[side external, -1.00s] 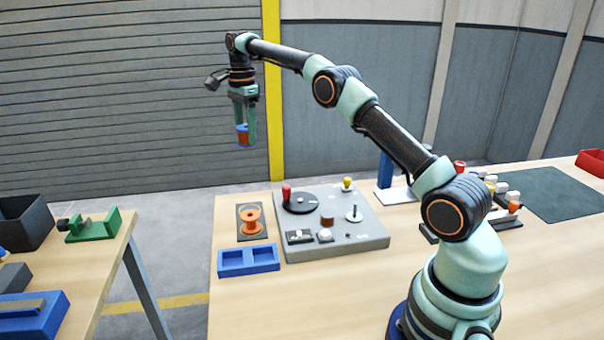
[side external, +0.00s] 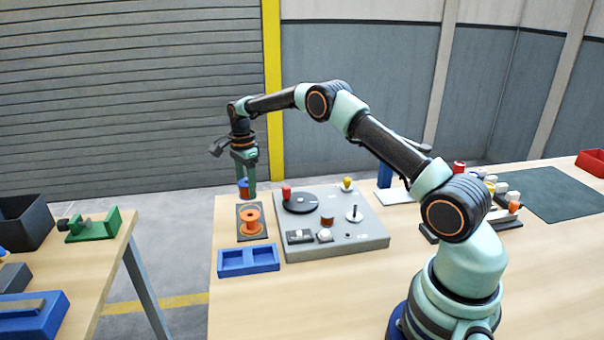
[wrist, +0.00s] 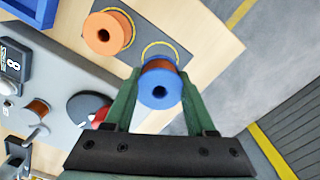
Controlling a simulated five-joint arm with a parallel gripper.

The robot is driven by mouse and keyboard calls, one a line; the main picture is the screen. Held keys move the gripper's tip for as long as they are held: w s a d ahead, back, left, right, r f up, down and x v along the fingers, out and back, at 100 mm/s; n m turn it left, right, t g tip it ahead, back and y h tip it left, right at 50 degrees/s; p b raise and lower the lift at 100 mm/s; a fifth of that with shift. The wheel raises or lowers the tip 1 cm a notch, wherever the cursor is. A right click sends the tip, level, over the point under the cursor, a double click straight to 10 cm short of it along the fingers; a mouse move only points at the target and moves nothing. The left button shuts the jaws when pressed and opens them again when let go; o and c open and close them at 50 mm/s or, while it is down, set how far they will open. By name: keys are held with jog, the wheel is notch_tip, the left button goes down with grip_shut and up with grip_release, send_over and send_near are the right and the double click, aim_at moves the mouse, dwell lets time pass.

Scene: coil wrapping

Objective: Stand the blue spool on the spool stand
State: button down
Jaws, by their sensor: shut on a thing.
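The blue spool (side external: 243,184), with copper-coloured winding, is held upright between the fingers of my gripper (side external: 244,190). In the wrist view my gripper (wrist: 152,95) is shut on the blue spool (wrist: 159,88), whose top flange and centre hole show. The spool stand (wrist: 148,25) is a dark plate with yellow rings. An orange spool (wrist: 108,32) stands on one ring and also shows in the side view (side external: 251,221). The blue spool is above the stand's far end, partly covering the other yellow ring (wrist: 160,46). It appears raised clear of the plate.
A grey winding machine (side external: 345,235) with red and yellow knobs stands right of the stand. A blue two-pocket tray (side external: 248,270) lies in front of the stand. The table edge is close on the stand's left. A second table (side external: 105,265) is farther left.

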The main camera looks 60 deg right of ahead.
jog(key=shift+f, duration=2.35)
jog(key=shift+f, duration=0.15)
jog(key=shift+c, duration=1.1)
grip_release()
